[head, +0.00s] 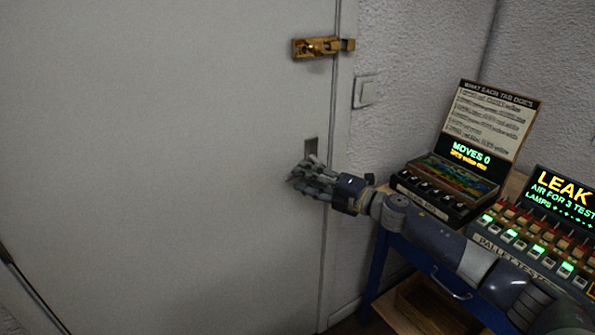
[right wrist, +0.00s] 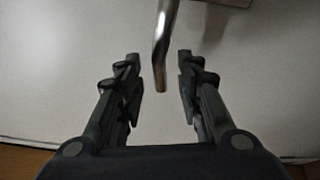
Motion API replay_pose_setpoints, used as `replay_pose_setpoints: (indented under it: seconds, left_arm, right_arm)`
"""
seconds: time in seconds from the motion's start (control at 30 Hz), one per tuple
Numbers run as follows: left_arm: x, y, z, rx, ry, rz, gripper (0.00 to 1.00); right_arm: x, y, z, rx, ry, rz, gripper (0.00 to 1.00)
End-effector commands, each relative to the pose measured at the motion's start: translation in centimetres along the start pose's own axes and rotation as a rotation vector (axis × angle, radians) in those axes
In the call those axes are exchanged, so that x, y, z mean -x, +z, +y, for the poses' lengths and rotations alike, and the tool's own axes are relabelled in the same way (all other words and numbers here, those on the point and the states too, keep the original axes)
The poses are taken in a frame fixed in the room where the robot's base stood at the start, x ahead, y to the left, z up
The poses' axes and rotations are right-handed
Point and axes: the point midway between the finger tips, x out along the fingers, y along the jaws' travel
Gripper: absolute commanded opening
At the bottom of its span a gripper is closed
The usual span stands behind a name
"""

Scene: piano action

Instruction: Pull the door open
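The white door (head: 150,130) fills the left and middle of the head view and looks closed against its frame. A brass latch (head: 316,47) sits on the door's right edge, above my right gripper. My right gripper (head: 297,178) is in front of the door by a small metal plate (head: 311,146). In the right wrist view, a metal door handle (right wrist: 164,45) reaches down between the two open fingers of my right gripper (right wrist: 158,85), with gaps on both sides. In the head view the handle is hidden by the gripper. My left gripper is not in view.
A light switch (head: 367,91) is on the wall right of the door. A blue table (head: 385,262) at the right carries a box with a sign (head: 490,122) and a lit panel with several switches (head: 535,245). A dark rod (head: 30,285) shows at lower left.

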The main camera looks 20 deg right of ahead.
Motion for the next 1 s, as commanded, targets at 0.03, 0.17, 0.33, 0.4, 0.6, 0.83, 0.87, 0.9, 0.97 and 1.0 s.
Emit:
replay_pose_setpoints:
  seconds: [0.03, 0.17, 0.33, 0.4, 0.6, 0.83, 0.87, 0.9, 0.97, 1.0]
  left_arm:
    - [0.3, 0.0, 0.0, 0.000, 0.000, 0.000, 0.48]
    - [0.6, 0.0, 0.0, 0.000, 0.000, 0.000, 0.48]
    - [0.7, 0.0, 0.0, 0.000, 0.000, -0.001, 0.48]
    - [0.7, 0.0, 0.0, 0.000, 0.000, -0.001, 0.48]
    - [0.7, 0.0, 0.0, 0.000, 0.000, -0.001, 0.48]
    - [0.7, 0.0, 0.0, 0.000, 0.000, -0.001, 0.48]
    - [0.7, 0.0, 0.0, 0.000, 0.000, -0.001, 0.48]
    - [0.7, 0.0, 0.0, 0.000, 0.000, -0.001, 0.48]
    - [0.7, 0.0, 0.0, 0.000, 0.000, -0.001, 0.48]
    - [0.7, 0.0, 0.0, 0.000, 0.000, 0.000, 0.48]
  right_arm:
    - [-0.8, 0.0, 0.3, 0.000, 0.003, 0.000, 0.34]
    - [-2.1, 0.1, 0.2, -0.001, 0.002, -0.001, 0.34]
    - [-2.9, 0.0, 0.1, 0.001, 0.001, 0.000, 0.34]
    - [-3.0, 0.0, 0.0, 0.001, 0.000, 0.000, 0.34]
    - [-3.0, 0.0, 0.0, 0.001, 0.000, 0.000, 0.34]
    - [-3.0, 0.0, 0.0, 0.001, 0.000, 0.000, 0.00]
    - [-3.0, 0.0, 0.0, 0.001, 0.000, 0.000, 0.00]
    - [-2.9, 0.0, 0.0, 0.001, 0.000, 0.000, 0.00]
    - [-2.9, 0.0, 0.0, 0.002, 0.000, 0.000, 0.00]
    - [-2.9, 0.0, 0.0, 0.004, -0.001, 0.000, 0.00]
